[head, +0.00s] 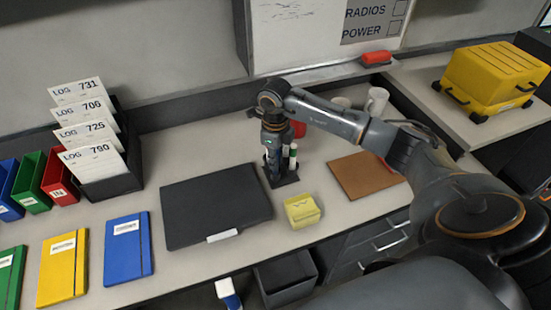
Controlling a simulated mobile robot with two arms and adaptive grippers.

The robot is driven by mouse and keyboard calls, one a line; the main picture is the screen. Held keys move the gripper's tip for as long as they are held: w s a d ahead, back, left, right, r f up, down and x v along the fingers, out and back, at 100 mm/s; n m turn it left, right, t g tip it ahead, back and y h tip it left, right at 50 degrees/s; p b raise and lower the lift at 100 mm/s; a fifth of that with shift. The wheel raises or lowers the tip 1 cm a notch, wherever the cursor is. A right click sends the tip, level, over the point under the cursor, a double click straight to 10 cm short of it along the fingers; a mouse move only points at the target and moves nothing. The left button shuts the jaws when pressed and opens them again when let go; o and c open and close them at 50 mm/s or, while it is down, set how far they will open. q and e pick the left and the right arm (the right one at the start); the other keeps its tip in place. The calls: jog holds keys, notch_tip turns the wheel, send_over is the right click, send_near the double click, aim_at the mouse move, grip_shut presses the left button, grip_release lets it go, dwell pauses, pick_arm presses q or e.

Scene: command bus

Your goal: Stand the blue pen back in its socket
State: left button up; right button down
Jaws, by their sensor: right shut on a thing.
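My right gripper (273,172) points down at the pen stand, and its fingers are shut on a slim thing, apparently the blue pen, mostly hidden between them. The black pen stand (286,181) sits on the counter right under and beside the fingers. A pen with a green band (293,156) stands upright in it, just right of the gripper. I cannot tell whether the held pen's lower end is inside a socket, as the fingers cover it. My left gripper is not in view.
A closed dark laptop (216,205) lies left of the stand. A yellow sticky-note block (301,210) is in front, and a brown pad (365,175) is to the right. Mugs (377,101) stand behind my forearm. A log-card rack (121,177) and binders are at left.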

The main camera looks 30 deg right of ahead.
jog(key=shift+f, duration=0.25)
jog(key=c, duration=1.3)
grip_release()
jog(key=shift+r, duration=0.15)
notch_tip(320, 180, up, 12)
jog(key=shift+f, duration=0.1)
